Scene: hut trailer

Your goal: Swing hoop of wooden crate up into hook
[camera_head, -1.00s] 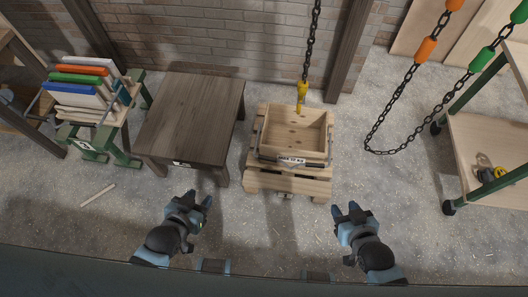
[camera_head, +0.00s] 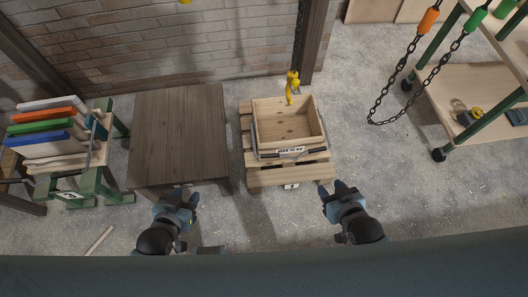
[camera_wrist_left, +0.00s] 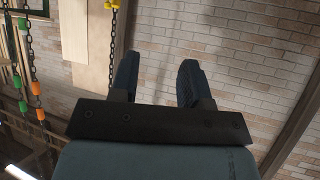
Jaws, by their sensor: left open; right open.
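The wooden crate (camera_head: 290,155) is open-topped and looks empty. It sits on a wooden pallet (camera_head: 262,178) on the floor, with a label on its near side. A thin metal hoop (camera_head: 254,135) seems to lie down around the crate's sides. The yellow hook (camera_head: 293,84) hangs at the crate's far edge, apart from the hoop. My left gripper (camera_head: 187,197) is open and empty, near the front of the dark table. It also shows open in the left wrist view (camera_wrist_left: 158,80). My right gripper (camera_head: 335,189) is open and empty, just right of the pallet's near corner.
A dark wooden table (camera_head: 178,130) stands left of the crate. A green rack (camera_head: 95,180) with coloured boards is further left. A chain loop (camera_head: 392,108) hangs at right beside a wheeled shelf (camera_head: 470,100). Floor between crate and shelf is clear.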

